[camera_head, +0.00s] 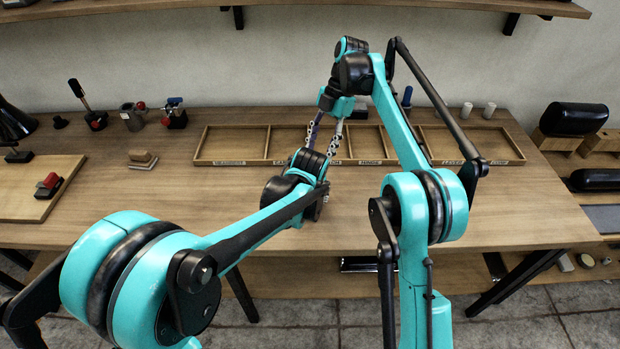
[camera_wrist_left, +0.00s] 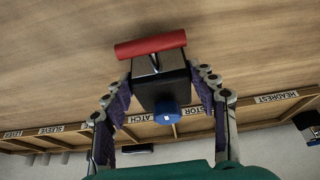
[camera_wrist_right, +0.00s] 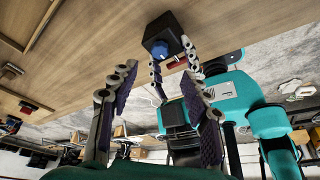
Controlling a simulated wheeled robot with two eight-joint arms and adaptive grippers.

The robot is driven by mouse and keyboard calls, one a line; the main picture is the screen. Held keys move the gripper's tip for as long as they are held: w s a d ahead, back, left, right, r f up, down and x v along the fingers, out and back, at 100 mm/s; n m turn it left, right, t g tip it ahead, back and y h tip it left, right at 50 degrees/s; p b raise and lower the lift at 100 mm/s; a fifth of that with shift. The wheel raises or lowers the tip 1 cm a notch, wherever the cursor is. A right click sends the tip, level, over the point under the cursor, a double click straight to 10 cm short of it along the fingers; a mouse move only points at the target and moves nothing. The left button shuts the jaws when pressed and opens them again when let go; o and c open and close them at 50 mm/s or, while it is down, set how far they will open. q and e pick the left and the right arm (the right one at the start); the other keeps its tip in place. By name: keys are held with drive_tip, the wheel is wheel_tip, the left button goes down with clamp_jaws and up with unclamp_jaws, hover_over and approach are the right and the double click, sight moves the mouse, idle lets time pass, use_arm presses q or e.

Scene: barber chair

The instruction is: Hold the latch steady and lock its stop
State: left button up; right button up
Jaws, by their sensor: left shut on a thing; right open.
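The latch is a black block (camera_wrist_left: 160,82) with a red bar (camera_wrist_left: 150,44) on a thin stem and a blue round knob, likely its stop (camera_wrist_left: 167,113). My left gripper (camera_wrist_left: 162,90) is shut on the block, a finger on each side. In the right wrist view the block (camera_wrist_right: 163,30) shows its blue knob (camera_wrist_right: 159,50) facing that camera. My right gripper (camera_wrist_right: 157,82) is open and empty, with the block and knob beyond its fingertips. In the head view my right gripper (camera_head: 321,150) points down above the left wrist; arm links hide the latch there.
A shallow wooden tray (camera_head: 232,162) with labelled compartments lies behind the grippers. A wooden block (camera_head: 142,159) and a board with a red-topped part (camera_head: 48,186) are at left. White cylinders (camera_head: 489,110) stand behind the tray. The table's front middle is clear.

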drive_tip(key=x, duration=1)
drive_tip(key=shift+f, duration=0.25)
clamp_jaws()
